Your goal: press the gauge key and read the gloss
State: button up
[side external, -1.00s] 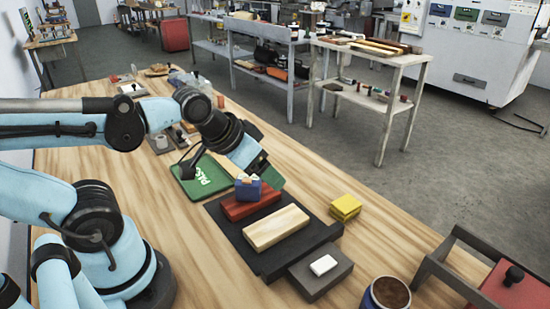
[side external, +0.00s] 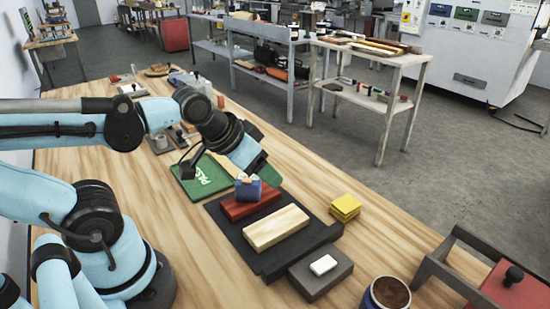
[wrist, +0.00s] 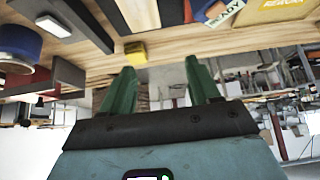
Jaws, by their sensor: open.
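A small blue device (side external: 248,190), which looks like the gauge, stands on the red block (side external: 245,206) on the dark tray (side external: 222,224). Its top has white and orange parts; I cannot make out which is the key. In the wrist view the blue device (wrist: 213,10) is cut off at the top edge, with a READY label (wrist: 224,13) beside or on it. My gripper (wrist: 158,72) is open and empty, its two green fingers apart.
A pale wood block (side external: 276,228) lies beside the red one. A grey block with a white pad (side external: 322,266), a yellow stack (side external: 345,206) and a round blue container (side external: 386,294) are nearby. A green PASS mat (side external: 190,187) lies behind.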

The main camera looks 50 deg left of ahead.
grip_shut()
dwell(1.4)
